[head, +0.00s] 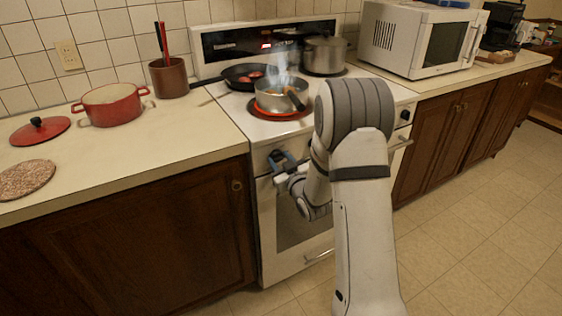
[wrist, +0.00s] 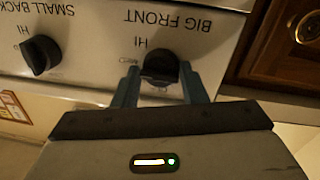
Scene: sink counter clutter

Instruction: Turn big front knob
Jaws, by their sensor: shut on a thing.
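The big front knob (wrist: 160,66) is a dark round knob on the white stove front. In the wrist view its "BIG FRONT" label reads upside down. My gripper (wrist: 161,84) has one blue-grey finger on each side of this knob and is shut on it. In the head view my gripper (head: 281,160) is at the left end of the stove's front panel. The small back knob (wrist: 41,56) is apart from the fingers.
A steaming pot (head: 275,98) sits on a glowing red front burner, with a black pan (head: 240,77) and a lidded pot (head: 325,56) behind. The oven handle (head: 400,143) runs below the panel. A red pot (head: 112,105) stands on the left counter.

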